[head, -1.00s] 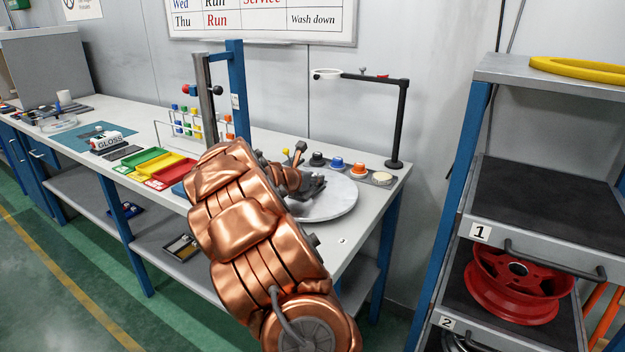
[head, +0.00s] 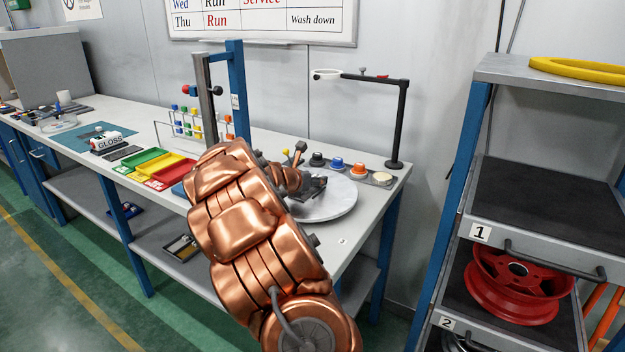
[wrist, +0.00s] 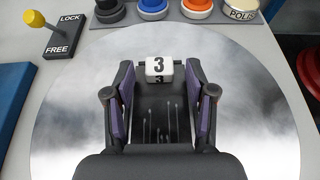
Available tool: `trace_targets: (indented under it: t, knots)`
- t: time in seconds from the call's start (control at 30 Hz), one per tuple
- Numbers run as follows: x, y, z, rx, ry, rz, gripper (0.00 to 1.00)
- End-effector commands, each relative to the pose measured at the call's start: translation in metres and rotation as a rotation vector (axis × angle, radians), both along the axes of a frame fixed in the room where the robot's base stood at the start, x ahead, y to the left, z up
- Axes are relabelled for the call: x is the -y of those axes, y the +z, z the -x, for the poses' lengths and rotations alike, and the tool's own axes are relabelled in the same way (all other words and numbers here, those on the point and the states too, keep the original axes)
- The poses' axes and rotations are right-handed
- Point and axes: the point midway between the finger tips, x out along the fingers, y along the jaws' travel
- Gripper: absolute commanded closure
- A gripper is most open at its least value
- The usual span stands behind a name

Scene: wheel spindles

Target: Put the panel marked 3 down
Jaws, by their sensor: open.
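The panel marked 3 (wrist: 158,68) shows in the wrist view as a white block with a black 3, joined to or just in front of a dark streaked plate. It is over the pale round disc (wrist: 255,120), between the fingertips of my gripper (wrist: 160,78). My gripper is open, with a purple-lined finger on each side of the plate and visible gaps beside the white block. In the head view my gripper (head: 312,187) is low over the disc (head: 335,203), and my copper arm hides the panel. Whether the plate rests fully on the disc cannot be told.
A lever marked LOCK and FREE (wrist: 62,40) stands left of the disc. Several coloured knobs (head: 336,163) line its far side, near a black lamp-like stand (head: 402,120). Coloured trays (head: 172,170) lie left on the bench. A shelf rack (head: 540,68) with a red wheel (head: 515,285) stands right.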

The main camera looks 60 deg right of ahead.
Motion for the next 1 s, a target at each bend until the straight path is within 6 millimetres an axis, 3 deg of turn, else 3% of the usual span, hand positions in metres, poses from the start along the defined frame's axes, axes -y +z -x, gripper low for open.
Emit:
trace_targets:
  t: [0.6,0.8,1.0]
  knots:
    - [-0.088,0.036,0.003,0.001,0.002,0.001,0.44]
    - [-0.105,0.044,0.003,0.001,0.004,0.002,0.44]
    - [-0.110,0.045,0.004,0.000,0.001,0.000,0.44]
